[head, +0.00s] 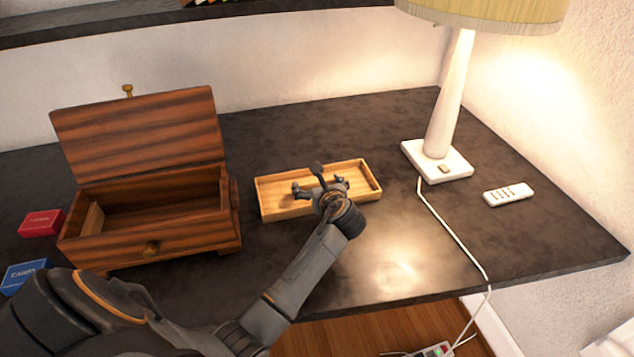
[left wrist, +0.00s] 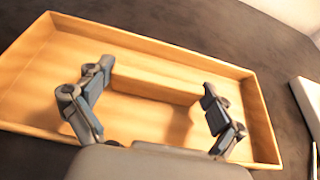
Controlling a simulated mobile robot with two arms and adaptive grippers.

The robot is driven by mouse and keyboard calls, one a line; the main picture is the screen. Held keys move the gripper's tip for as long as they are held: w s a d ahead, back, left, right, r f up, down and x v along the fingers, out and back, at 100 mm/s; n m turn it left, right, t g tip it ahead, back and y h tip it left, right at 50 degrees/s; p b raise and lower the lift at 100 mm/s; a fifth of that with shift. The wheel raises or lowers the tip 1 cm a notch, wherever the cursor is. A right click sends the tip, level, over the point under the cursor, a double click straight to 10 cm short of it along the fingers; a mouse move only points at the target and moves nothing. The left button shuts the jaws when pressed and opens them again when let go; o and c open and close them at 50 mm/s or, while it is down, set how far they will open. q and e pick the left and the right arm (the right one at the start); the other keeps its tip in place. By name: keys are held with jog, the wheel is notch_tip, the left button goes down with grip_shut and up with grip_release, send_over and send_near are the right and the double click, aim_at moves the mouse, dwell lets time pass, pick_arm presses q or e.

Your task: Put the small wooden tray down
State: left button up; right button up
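The small wooden tray (head: 272,198) is a shallow, light wood rectangle on the dark desk, left of the lamp. In the head view it looks level and at the desk top; I cannot tell whether a thin gap is left under it. My left gripper (head: 322,188) reaches down into the tray's middle. In the left wrist view the tray (left wrist: 150,38) fills most of the picture. There the fingers of my left gripper (left wrist: 155,88) are spread wide, with their tips at the two ends of a raised wooden bar inside the tray. My right gripper is not seen.
An open dark wooden box (head: 150,235) stands at the left, with a red box (head: 41,223) and a blue box (head: 24,274) beside it. A lamp (head: 437,150), its cord and a white remote (head: 508,194) are at the right. The desk front is clear right of my arm.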

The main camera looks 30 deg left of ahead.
pick_arm(q)
jog(key=shift+o, duration=0.2)
jog(key=shift+r, duration=0.15)
jog(key=v, duration=1.2)
jog(key=shift+r+p, duration=0.1)
jog(key=shift+p, duration=0.3)
